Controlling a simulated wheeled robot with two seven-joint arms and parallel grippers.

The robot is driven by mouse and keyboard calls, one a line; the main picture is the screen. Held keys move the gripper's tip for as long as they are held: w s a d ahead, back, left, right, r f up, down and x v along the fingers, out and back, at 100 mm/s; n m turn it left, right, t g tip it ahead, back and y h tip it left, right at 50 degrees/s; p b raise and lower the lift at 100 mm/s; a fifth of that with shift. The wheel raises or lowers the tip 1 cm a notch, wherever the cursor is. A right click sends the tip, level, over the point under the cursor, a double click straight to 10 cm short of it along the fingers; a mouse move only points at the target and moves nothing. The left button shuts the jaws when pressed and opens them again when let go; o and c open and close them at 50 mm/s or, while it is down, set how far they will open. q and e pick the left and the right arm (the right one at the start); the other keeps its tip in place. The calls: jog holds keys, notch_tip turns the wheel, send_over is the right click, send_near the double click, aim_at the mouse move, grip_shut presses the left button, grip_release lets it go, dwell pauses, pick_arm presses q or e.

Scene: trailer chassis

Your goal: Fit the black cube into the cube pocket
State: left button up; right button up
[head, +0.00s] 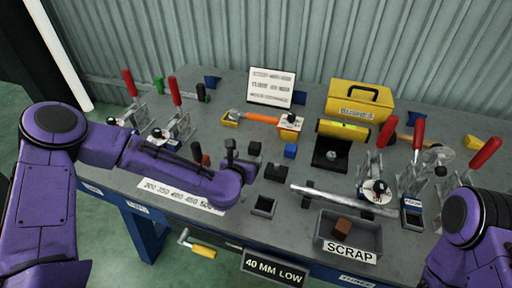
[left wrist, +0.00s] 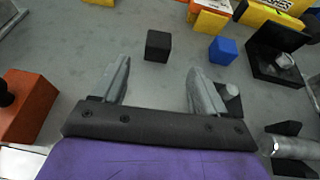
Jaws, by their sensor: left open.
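A small black cube (head: 254,148) stands on the grey bench top in the head view. It also shows in the left wrist view (left wrist: 158,46), beyond the fingertips and roughly between them. My left gripper (left wrist: 160,80) is open and empty, with the cube apart from both fingers. In the head view my left gripper (head: 236,160) is low over the bench, just left of the cube, its fingers hard to make out. A square, open-topped dark pocket (head: 263,206) lies near the front edge and looks empty. My right gripper is out of view; only purple arm links show at right.
A blue cube (head: 290,150) stands right of the black cube, and a dark block (head: 275,172) is in front. A metal rod (head: 340,200) lies on black supports beside the SCRAP bin (head: 350,235). Red-handled clamps (head: 178,115) stand at both sides.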

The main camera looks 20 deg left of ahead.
aim_at(255, 145)
pick_arm(q)
jog(key=p+x, duration=0.1)
jog(key=x, duration=0.4)
jog(key=r+p+x, duration=0.1)
jog(key=x, duration=0.2)
jog(key=shift+w+a+p, duration=0.15)
jog(key=shift+w+p, duration=0.15)
jog(key=shift+p, duration=0.05)
jog(key=shift+w+f, duration=0.2)
jog(key=c, duration=1.1)
